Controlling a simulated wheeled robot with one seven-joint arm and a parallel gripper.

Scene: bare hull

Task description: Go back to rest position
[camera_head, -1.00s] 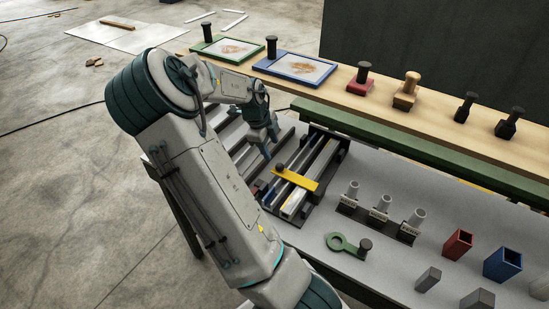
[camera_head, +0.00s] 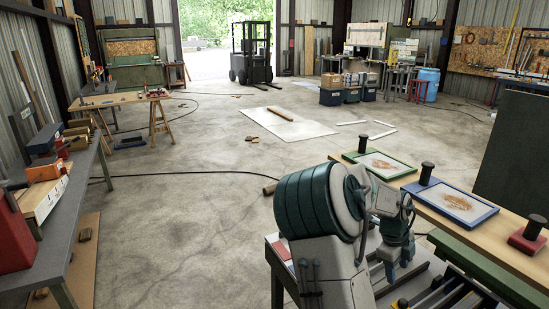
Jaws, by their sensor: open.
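My arm rises at the lower middle of the head view, with its large ribbed dark joint over the near end of the workbench. My gripper (camera_head: 391,272) hangs down from the wrist, over the left part of the bench. It is small in view and partly merges with the dark rails behind it. Its jaws are open and nothing shows between them.
To the right of my arm, a wooden shelf (camera_head: 443,217) bears a green-framed tray (camera_head: 406,172), a blue-framed tray (camera_head: 487,217) and a red-based stamp (camera_head: 530,232). A grey bench (camera_head: 72,211) stands at far left. The concrete floor between is largely open; a dark cable crosses it.

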